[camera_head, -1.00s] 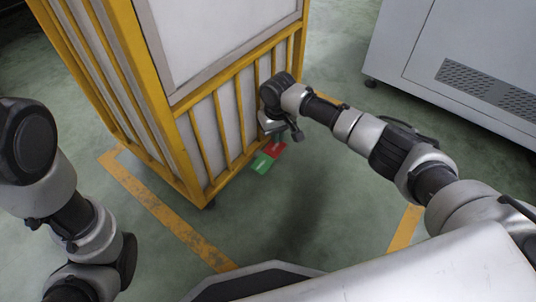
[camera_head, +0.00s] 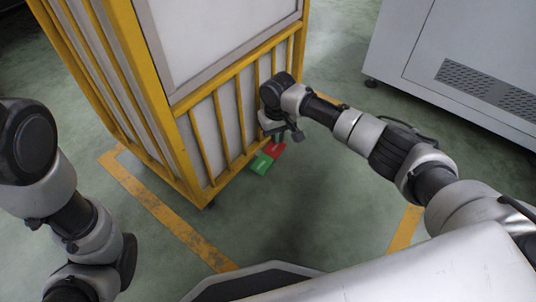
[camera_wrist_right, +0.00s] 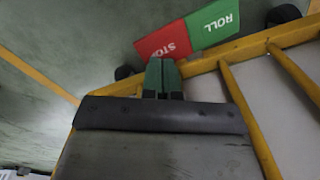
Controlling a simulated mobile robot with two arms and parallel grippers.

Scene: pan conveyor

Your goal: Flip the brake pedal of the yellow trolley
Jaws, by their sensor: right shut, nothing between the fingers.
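The yellow trolley (camera_head: 183,143) stands upright on the floor, with white panels behind yellow bars. Its brake pedal (camera_head: 262,164) sticks out low at the trolley's base, with a green half and a red half. In the right wrist view the pedal (camera_wrist_right: 188,36) reads ROLL on green and STOP on red. My right gripper (camera_head: 276,138) is shut and empty, just above the red half. In the wrist view its fingertips (camera_wrist_right: 162,68) lie close to the red half; I cannot tell whether they touch. My left arm shows at the left, but its gripper is out of view.
A large grey machine cabinet (camera_head: 450,62) stands on the right. Yellow floor lines (camera_head: 165,212) run beside the trolley. The green floor right of the trolley and in front of it is clear. Dark caster wheels (camera_wrist_right: 283,14) show near the pedal.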

